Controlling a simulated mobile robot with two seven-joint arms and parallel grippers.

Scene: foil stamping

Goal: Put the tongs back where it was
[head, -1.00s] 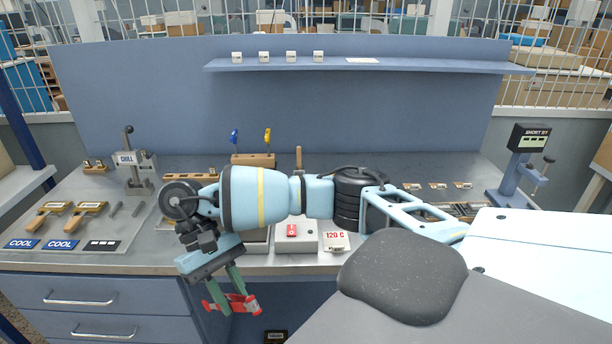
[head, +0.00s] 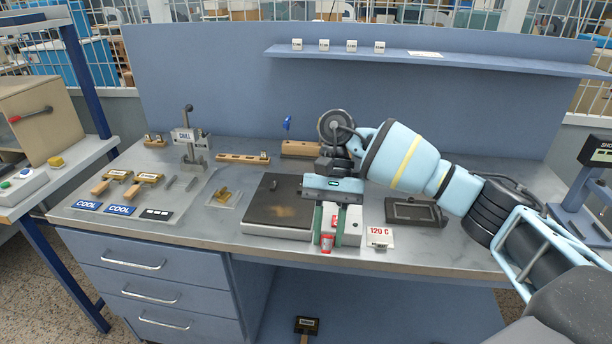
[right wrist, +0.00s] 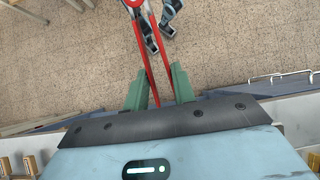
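My right gripper (head: 328,243) hangs over the front edge of the bench, in front of the white 120 C unit. Its green fingers are shut on red-handled tongs (head: 327,249). In the right wrist view the tongs (right wrist: 140,40) have their two red handles between the fingers (right wrist: 160,95), and their joint is at the top edge. The jaws are out of that view. A wooden block (head: 298,150) stands at the back of the bench with a blue-handled tool (head: 287,124) upright in it. My arm hides the block's right end. My left gripper is not in view.
A dark hot plate (head: 281,198) lies left of the gripper. A dark framed tray (head: 415,211) lies to the right, near my forearm. A CHILL press (head: 193,150) and wooden-handled stamps (head: 148,179) are on the left. A shelf (head: 440,60) runs above the bench.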

